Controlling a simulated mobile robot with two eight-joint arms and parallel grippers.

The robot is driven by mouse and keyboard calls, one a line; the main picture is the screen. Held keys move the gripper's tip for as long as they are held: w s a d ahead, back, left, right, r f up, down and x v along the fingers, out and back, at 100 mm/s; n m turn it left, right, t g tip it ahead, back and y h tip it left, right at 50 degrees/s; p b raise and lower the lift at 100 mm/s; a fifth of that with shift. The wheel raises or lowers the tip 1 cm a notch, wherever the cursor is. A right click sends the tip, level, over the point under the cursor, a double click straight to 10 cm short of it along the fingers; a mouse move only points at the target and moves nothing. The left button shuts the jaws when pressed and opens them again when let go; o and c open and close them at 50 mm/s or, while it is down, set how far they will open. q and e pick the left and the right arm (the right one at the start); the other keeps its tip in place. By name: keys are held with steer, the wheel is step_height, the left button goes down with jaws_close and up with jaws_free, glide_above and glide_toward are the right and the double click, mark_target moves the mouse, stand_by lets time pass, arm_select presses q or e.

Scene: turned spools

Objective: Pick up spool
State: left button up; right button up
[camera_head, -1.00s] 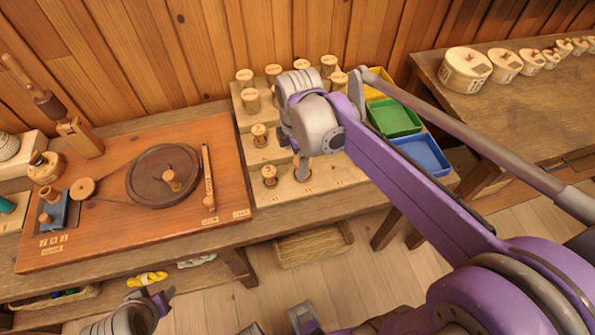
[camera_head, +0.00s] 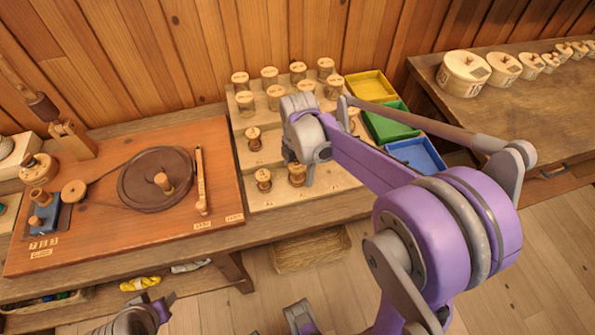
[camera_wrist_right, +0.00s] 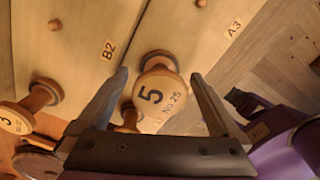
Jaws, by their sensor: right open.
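A turned wooden spool marked "5 No 25" (camera_wrist_right: 155,92) stands upright on the stepped wooden rack, between the open fingers of my right gripper (camera_wrist_right: 160,78) in the right wrist view. The fingers do not visibly press on it. In the head view a spool (camera_head: 297,174) stands in the rack's front row, just beside my right gripper (camera_head: 308,172), whose fingers are mostly hidden by the wrist. Another front-row spool (camera_head: 264,180) stands to its left. Part of my left arm, seemingly its gripper (camera_head: 160,305), shows at the bottom left; its jaws are unclear.
The rack (camera_head: 270,203) holds several more spools and capped pieces in rows behind. Yellow (camera_head: 370,84), green (camera_head: 387,122) and blue (camera_head: 416,154) trays lie to its right. A wooden board with a dark wheel (camera_head: 150,180) lies to its left. Round boxes (camera_head: 464,74) line the right table.

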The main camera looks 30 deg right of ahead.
steer(key=shift+f, duration=0.85)
steer(key=shift+r, duration=0.1)
steer(key=c, duration=1.4)
